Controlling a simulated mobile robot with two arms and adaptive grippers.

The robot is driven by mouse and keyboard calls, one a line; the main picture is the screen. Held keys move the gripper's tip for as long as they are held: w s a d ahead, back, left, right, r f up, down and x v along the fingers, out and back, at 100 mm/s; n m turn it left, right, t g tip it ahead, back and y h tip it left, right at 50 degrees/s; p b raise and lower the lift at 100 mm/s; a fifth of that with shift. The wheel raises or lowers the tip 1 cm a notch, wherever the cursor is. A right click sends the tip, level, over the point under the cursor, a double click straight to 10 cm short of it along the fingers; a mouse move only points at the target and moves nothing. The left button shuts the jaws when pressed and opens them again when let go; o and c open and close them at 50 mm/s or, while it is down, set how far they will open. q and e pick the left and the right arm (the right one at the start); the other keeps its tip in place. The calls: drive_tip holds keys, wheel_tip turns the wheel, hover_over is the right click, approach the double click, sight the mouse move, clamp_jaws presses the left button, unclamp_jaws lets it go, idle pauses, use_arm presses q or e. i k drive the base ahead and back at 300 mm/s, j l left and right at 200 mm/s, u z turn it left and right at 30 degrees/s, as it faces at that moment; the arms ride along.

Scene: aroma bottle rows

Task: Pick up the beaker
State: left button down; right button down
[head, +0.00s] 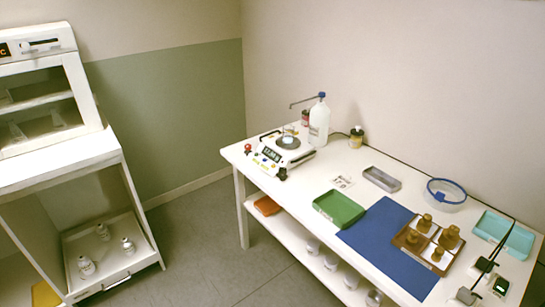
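A small clear glass vessel, which looks like the beaker (288,138), stands on the round plate of a white benchtop device (270,157) at the far left end of the white table. It is faint and small, so its contents cannot be told. Neither of my grippers shows in the head view.
On the white table (300,178) stand a large white pump bottle (319,122) and an amber jar (356,138) behind the device. A green tray (338,209), grey tray (381,179), blue mat (372,243), brown tray with amber bottles (411,240) and blue-rimmed bowl (446,196) lie rightward. Floor (215,240) is clear.

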sight(288, 131)
drive_tip(key=i+j+z, duration=0.1)
drive_tip(key=z, duration=0.25)
drive_tip(key=i+j+z, duration=0.1)
drive_tip(key=z, duration=0.25)
drive_tip(key=i+j+z, duration=0.2)
drive_tip(key=i+j, duration=0.15)
drive_tip(key=j, duration=0.25)
drive_tip(key=i+j+z, duration=0.2)
drive_tip(key=i+j, duration=0.15)
drive_tip(key=j, duration=0.3)
drive_tip(key=i+j+z, duration=0.15)
drive_tip(key=j, duration=0.2)
drive_tip(key=i+j+z, duration=0.1)
drive_tip(key=j, duration=0.25)
